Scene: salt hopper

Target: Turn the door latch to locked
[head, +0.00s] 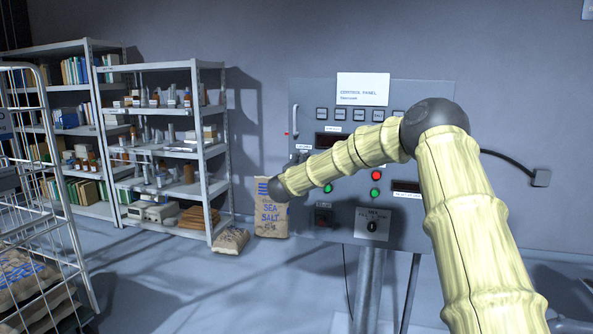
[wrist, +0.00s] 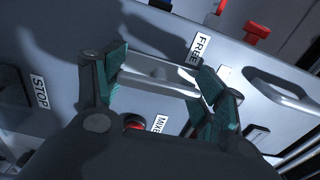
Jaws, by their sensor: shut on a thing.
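The door latch (wrist: 160,74) shows in the wrist view as a pale grey bar lying between the two teal fingers of my gripper (wrist: 163,86). The fingers are closed on it, one at each end of the bar. A FREE label (wrist: 201,48) is beside the latch, near the right finger. I see no locked label in the wrist view. In the head view my arm reaches left across the control panel (head: 440,100). I cannot make out the gripper or the latch clearly there.
A grey handle (wrist: 278,92) stands out right of the fingers, and a red part (wrist: 256,32) is above. A STOP label (wrist: 40,91) and a red button (wrist: 134,122) are close by. A salt sack (head: 271,215) and shelves (head: 210,150) stand left of the panel.

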